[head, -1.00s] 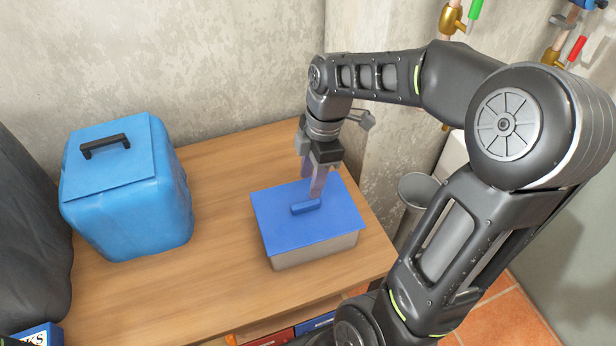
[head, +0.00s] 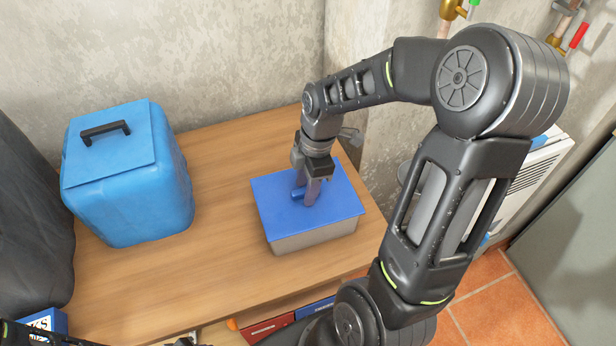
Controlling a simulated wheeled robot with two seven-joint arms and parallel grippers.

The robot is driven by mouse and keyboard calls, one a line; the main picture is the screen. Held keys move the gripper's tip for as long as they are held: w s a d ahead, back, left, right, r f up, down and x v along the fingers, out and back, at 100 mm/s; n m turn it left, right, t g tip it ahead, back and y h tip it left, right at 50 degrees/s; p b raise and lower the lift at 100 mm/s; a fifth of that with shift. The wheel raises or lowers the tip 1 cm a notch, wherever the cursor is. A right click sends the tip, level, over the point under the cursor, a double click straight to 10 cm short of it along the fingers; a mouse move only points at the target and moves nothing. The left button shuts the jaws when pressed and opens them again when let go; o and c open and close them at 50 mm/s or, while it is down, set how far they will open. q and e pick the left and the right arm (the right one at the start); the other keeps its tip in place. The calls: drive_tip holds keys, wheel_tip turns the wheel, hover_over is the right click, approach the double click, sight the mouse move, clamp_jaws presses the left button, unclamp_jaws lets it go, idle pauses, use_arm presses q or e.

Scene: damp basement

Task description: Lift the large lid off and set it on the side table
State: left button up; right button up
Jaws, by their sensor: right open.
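A flat blue lid (head: 335,205) lies on a grey box (head: 310,238) on the wooden table, with a small blue handle bar (head: 297,195) on top. My right gripper (head: 307,197) points down at this handle, its fingers open and close around or beside it. The near finger covers part of the handle, and I cannot tell whether they touch. A larger blue container (head: 135,205) stands at the left of the table, with a flat blue lid (head: 110,160) and a black handle (head: 105,131) on top.
The wooden table (head: 215,260) has bare room between the two containers and along its front. Coloured boxes (head: 268,330) sit below its front edge.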

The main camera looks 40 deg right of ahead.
drive_tip(key=shift+c, duration=0.3)
clamp_jaws()
idle(0.4)
